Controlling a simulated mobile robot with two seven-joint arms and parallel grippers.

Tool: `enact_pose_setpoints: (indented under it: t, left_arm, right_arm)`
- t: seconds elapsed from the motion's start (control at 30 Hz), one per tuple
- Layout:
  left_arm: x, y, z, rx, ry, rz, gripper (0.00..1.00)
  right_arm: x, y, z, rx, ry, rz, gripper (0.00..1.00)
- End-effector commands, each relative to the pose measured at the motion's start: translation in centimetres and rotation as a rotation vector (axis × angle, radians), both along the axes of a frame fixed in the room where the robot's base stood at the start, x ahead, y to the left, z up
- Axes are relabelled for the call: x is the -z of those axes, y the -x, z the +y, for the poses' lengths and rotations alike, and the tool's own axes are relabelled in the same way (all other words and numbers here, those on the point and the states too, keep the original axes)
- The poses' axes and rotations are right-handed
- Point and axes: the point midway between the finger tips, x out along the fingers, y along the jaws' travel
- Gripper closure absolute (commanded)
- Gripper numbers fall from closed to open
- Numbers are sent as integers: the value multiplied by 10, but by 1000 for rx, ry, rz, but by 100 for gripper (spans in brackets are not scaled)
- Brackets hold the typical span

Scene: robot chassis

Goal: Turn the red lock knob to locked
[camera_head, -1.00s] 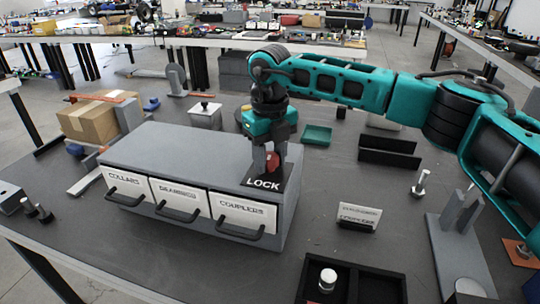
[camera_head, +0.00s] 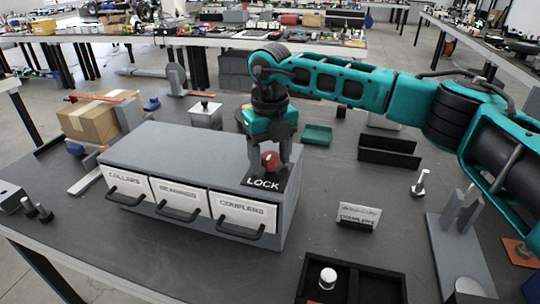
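The red lock knob (camera_head: 270,160) stands on the black plate marked LOCK (camera_head: 264,183), on top of the right end of the grey drawer cabinet (camera_head: 170,152). My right gripper (camera_head: 270,164) points down over it. Its two fingers are apart, one on the left and one on the right of the knob, with gaps visible beside the knob. The gripper looks open and the knob shows between the fingers. Which way the knob is turned cannot be told. My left gripper is not in view.
The cabinet's three drawers, including COLLARS (camera_head: 125,185) and COUPLERS (camera_head: 244,212), look shut. A label card (camera_head: 358,215), a black tray (camera_head: 376,287) and a black holder (camera_head: 388,153) stand to the right. A cardboard box (camera_head: 98,118) and a grey lidded box (camera_head: 205,115) stand behind.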

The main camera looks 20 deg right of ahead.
Motion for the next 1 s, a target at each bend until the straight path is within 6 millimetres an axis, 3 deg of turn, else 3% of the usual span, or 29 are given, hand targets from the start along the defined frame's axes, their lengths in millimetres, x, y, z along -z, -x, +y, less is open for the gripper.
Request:
enact_pose_setpoints:
  t: [0.2,0.33,0.7,1.0]
  left_arm:
    - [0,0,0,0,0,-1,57]
    - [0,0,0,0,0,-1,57]
    - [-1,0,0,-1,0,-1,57]
    - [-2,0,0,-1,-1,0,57]
  right_arm:
    - [-1,0,0,-2,0,1,38]
    - [-12,0,0,-2,0,0,38]
    - [-91,0,0,-1,-1,-3,38]
    - [-127,0,0,0,0,0,38]
